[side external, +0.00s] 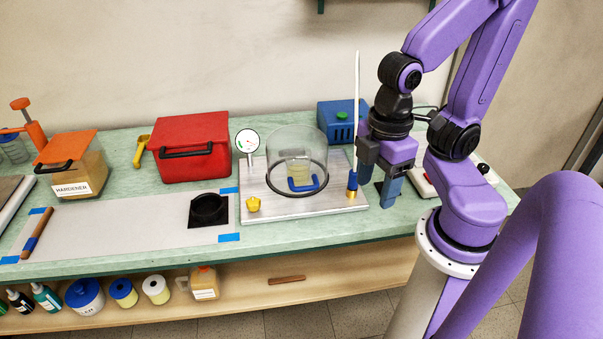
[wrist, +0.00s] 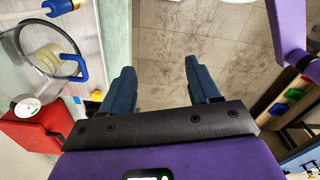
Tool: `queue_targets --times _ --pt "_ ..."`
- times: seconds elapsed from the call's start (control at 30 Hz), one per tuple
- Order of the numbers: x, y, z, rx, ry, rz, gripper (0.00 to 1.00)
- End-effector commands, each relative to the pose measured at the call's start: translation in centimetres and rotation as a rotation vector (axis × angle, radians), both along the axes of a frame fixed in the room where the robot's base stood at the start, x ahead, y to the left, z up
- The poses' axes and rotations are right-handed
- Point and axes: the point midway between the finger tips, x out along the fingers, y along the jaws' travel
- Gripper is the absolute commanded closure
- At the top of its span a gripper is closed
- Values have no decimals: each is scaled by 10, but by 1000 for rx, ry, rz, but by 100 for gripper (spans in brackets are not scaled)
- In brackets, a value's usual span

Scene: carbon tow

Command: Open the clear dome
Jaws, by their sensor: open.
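The clear dome (side external: 298,145) stands on a pale metal base plate (side external: 330,202) with a dark ring around its lower rim. A blue handle (side external: 304,186) is on its front, and a pale yellowish roll shows inside it. In the wrist view the dome (wrist: 40,35) is at the upper left, with its blue handle (wrist: 80,62) on the near side. My gripper (side external: 377,190) is to the right of the plate, pointing down, apart from the dome. In the wrist view my gripper (wrist: 161,75) has its two blue fingers spread, with only floor between them.
A white upright rod (side external: 357,105) with a blue-and-brass fitting stands at the plate's right edge, between dome and gripper. A dial gauge (side external: 247,141) and a yellow knob (side external: 253,205) are left of the dome. A blue box (side external: 340,120) stands behind; a red case (side external: 190,147) is farther left.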

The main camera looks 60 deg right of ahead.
Motion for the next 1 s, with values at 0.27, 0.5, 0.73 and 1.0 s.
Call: queue_targets --times 0.27,0.5,0.73,1.0 --pt "12 8 -8 -118 21 -58 60" --pt "40 28 -30 -410 7 -212 60" --pt "66 49 -53 -686 -94 -352 60" --pt "90 75 -85 -970 -321 -488 60"
